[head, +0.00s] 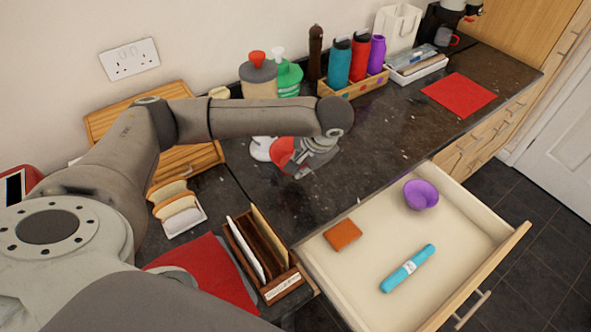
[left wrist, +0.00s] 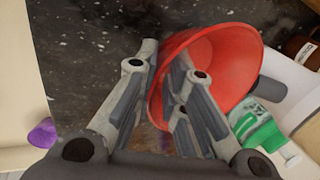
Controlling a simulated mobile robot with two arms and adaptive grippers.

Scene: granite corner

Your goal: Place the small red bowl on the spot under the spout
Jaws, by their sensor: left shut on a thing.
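The small red bowl (head: 281,152) is tilted on its side above the dark counter, left of my left gripper (head: 303,163) in the head view. In the left wrist view the bowl (left wrist: 228,62) has its rim between the fingers of my left gripper (left wrist: 164,62), which is shut on it. Part of the bowl is hidden behind the fingers. A dark machine (head: 445,18), apparently with the spout, stands at the far top right, partly cut off by the frame. A grey mug with a red handle (head: 443,38) is by it. My right gripper is out of view.
A wooden bottle crate (head: 352,88), white tray (head: 417,70) and red mat (head: 459,94) lie along the counter towards the machine. The open drawer (head: 465,243) holds a purple bowl (head: 421,195), among other things. A wooden rack (head: 262,252) stands near the front.

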